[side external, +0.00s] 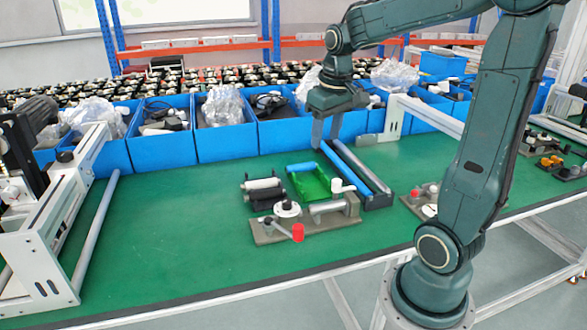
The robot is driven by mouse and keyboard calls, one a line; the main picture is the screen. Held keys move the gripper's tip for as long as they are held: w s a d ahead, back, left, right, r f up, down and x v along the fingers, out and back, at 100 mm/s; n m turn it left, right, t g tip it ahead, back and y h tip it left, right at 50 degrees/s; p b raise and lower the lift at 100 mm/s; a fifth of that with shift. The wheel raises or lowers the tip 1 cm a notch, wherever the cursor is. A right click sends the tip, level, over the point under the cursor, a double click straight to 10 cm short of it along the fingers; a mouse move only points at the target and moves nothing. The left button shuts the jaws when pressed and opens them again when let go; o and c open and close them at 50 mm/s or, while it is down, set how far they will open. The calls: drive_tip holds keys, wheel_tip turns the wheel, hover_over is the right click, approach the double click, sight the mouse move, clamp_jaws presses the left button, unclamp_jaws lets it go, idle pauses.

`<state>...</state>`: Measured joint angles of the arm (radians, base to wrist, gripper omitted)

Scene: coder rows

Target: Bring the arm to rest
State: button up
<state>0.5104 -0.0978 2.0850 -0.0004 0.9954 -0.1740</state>
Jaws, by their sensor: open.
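My gripper (327,131) is in the side external view, at the end of the dark green arm. It points down and hangs above the far part of the green table, in front of the blue bins. Its two grey fingers are apart, and I see nothing held between them. A dark tray (377,201) with a blue rod (340,165) and a grey rod (362,167) lies below and slightly right of the fingers. The fingertips overlap the tray's far end in the picture; I cannot tell the height gap.
A green bin (309,184), a black roller holder (263,190) and a grey fixture with a red knob (298,232) stand near the tray. Blue bins (159,152) with bagged parts line the back. A white frame (85,175) stands left. The left-middle table (180,225) is clear.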

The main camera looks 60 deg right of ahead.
drive_tip(key=s+a+n+t, duration=0.2)
drive_tip(key=s+a, duration=0.3)
drive_tip(key=a, duration=0.3)
drive_tip(key=s+a+r+n+t, duration=0.1)
drive_tip(key=s+a+t, duration=0.1)
drive_tip(key=s+a, duration=0.3)
drive_tip(key=a, duration=0.2)
drive_tip(key=shift+s+a+r+n+y, duration=0.2)
drive_tip(key=shift+a+n+y, duration=0.2)
